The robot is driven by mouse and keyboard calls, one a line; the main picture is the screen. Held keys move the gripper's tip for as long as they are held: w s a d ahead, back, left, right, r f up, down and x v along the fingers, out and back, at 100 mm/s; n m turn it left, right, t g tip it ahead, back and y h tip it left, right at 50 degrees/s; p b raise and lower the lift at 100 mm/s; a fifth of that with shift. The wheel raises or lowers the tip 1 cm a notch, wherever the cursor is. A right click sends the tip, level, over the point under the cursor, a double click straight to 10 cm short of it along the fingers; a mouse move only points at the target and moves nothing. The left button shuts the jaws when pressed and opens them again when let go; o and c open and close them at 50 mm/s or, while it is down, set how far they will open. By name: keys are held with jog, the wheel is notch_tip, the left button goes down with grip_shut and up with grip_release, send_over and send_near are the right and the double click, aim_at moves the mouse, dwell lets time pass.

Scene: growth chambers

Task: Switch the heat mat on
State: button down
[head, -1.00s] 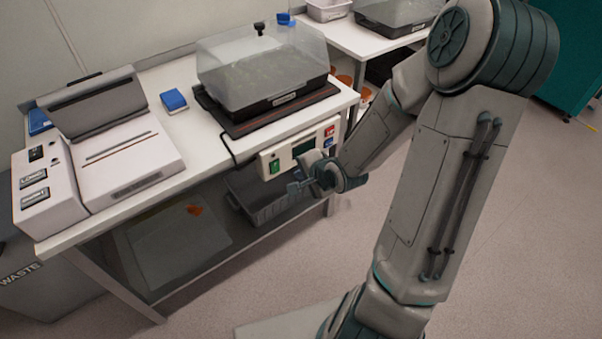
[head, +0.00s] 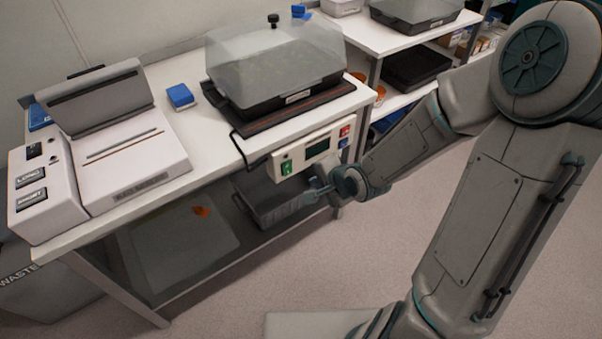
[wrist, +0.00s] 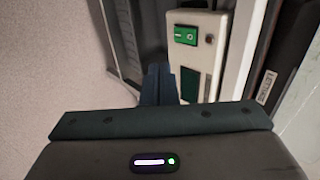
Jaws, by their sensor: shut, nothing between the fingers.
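The heat mat (head: 238,128) is a dark, flat mat on the white bench, under a tray with a clear dome. Its control box (head: 303,157) is fixed at the bench's front edge, with a green rocker switch (head: 286,168), a dark display (head: 317,148) and red and blue buttons at the right. The wrist view shows the green switch (wrist: 186,36) with its white marks, and the display beside it. My gripper (head: 312,190) is shut and empty, just in front of and below the box, apart from the switch. In the wrist view its fingers (wrist: 159,82) point toward the box.
A white sealer-like machine (head: 125,160) stands on the bench at left. A grey crate (head: 265,205) sits on the shelf below the box. The floor in front is clear.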

aim_at(288, 169)
jog(key=shift+w, duration=0.1)
jog(key=shift+w+a+r+b+x, duration=0.25)
jog(key=shift+b+x, duration=0.4)
jog(key=shift+x, duration=1.5)
jog(key=shift+w+a+r+b+x, duration=0.1)
jog(key=shift+w+r+b+x, duration=0.35)
jog(key=shift+x, duration=1.7)
jog(key=shift+w+a+r+b+x, duration=0.15)
jog(key=shift+b+x, duration=0.65)
jog(key=shift+x, duration=1.4)
